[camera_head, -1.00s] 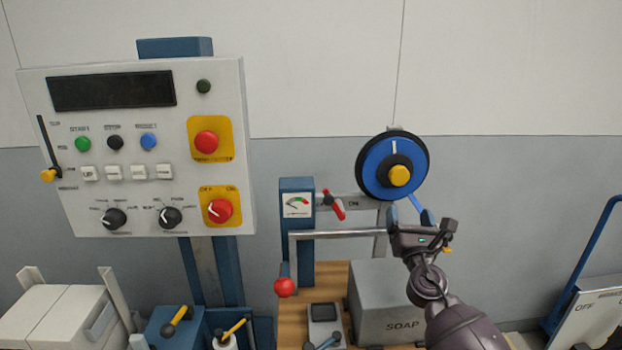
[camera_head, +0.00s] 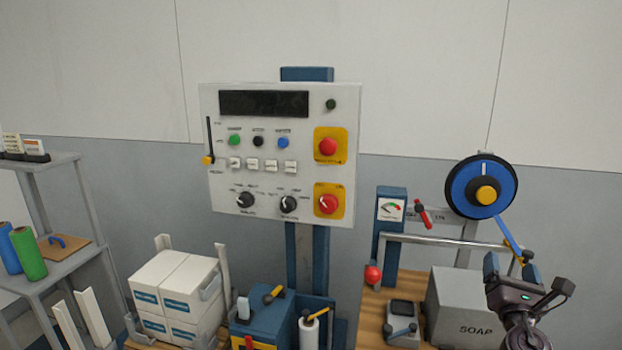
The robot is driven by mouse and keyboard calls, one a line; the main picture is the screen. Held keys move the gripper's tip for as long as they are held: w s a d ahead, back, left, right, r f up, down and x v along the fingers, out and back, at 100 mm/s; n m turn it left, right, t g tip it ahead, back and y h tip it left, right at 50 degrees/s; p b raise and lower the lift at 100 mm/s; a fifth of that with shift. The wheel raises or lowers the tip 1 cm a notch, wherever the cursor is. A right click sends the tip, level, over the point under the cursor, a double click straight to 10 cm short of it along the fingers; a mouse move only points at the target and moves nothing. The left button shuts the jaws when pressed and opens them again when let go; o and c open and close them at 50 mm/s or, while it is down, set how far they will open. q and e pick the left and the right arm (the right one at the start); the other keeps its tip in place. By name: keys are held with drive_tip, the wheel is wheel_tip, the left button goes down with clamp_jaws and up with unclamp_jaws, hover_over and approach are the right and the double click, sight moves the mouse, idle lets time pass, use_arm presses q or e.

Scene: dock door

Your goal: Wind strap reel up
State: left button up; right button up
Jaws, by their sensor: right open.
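The strap reel (camera_head: 463,189) is a blue disc with a black rim, a yellow hub and a white mark at the top, mounted upright by the wall at the right. A blue strap (camera_head: 508,234) runs from its lower right side down toward my right gripper (camera_head: 510,268). That gripper is open below the reel, its two fingers pointing up. A small yellow piece (camera_head: 520,257) shows by its right finger; I cannot tell whether they touch. My left gripper is not in view.
Below the reel are a metal rail (camera_head: 430,240), a gauge post (camera_head: 390,192), a red lever (camera_head: 424,214) and a grey SOAP box (camera_head: 455,305). A control panel (camera_head: 270,180) stands in the middle. White boxes (camera_head: 175,290) and a shelf (camera_head: 60,270) are at the left.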

drive_tip(key=s+a+f+m+g+y, duration=0.25)
drive_tip(key=f+m, duration=0.25)
drive_tip(key=m, duration=0.5)
drive_tip(key=s+a+f+m+g+y, duration=0.1)
drive_tip(key=a+f+m+y, duration=0.15)
drive_tip(key=f+m, duration=0.45)
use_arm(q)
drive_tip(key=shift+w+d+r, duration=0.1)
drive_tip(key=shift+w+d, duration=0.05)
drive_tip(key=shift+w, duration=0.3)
use_arm(e)
drive_tip(key=s+a+f+m+g, duration=0.2)
drive_tip(key=s+f+m, duration=0.2)
drive_tip(key=s+f, duration=0.2)
drive_tip(key=s+a+f+m+g+y, duration=0.1)
drive_tip(key=s+a+f+m+g, duration=0.1)
drive_tip(key=s+f, duration=0.4)
drive_tip(key=s+a+f+m+g, duration=0.2)
drive_tip(key=s+f+m, duration=0.3)
drive_tip(key=s, duration=0.7)
drive_tip(key=shift+s+a+f+m+y, duration=0.25)
drive_tip(key=shift+a+f+m+y, duration=0.2)
drive_tip(key=shift+a, duration=0.4)
